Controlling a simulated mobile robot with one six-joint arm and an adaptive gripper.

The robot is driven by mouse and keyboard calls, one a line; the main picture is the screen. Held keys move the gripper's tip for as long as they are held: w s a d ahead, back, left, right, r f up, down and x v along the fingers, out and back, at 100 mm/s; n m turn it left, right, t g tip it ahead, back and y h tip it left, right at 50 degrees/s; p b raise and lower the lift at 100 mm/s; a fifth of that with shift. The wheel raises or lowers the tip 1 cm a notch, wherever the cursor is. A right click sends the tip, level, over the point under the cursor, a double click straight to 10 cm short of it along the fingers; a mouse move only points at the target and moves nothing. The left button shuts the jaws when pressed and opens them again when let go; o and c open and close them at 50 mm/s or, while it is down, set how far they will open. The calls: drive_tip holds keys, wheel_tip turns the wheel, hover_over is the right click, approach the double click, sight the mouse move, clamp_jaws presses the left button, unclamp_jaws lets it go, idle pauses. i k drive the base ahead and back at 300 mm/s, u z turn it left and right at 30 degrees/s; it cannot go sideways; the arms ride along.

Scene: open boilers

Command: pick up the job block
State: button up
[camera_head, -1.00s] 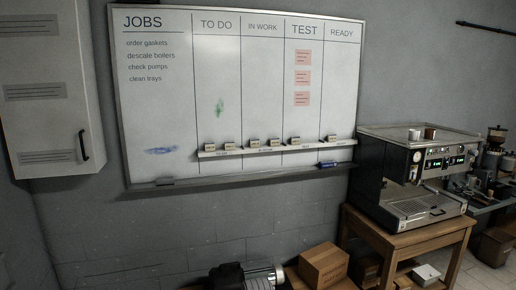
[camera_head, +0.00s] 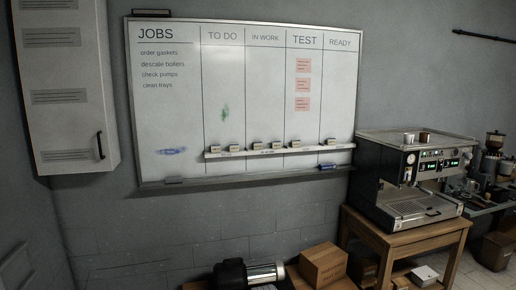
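Several small tan job blocks stand on a narrow white ledge (camera_head: 268,153) across the lower part of the whiteboard (camera_head: 170,115). Two blocks, a left one (camera_head: 214,146) and a right one (camera_head: 234,144), are under TO DO. Two more, a left one (camera_head: 257,143) and a right one (camera_head: 275,143), are under IN WORK. One block (camera_head: 296,142) is under TEST and one (camera_head: 330,140) is under READY. Their labels are too small to read. My gripper is not in view.
A blue eraser-like item (camera_head: 328,166) is at the board's lower right edge. An espresso machine (camera_head: 410,185) stands on a wooden table (camera_head: 392,238) at right. A carton (camera_head: 323,264) and a motor-like pump (camera_head: 245,274) are low in front. A wall cabinet (camera_head: 65,105) is at left.

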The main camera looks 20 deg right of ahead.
sight(257, 145)
drive_tip(key=u, duration=0.3)
drive_tip(key=i, duration=1.75)
drive_tip(key=z, duration=0.45)
drive_tip(key=i, duration=0.3)
drive_tip(key=z, duration=0.35)
drive_tip(key=k, duration=0.9)
drive_tip(key=z, duration=0.1)
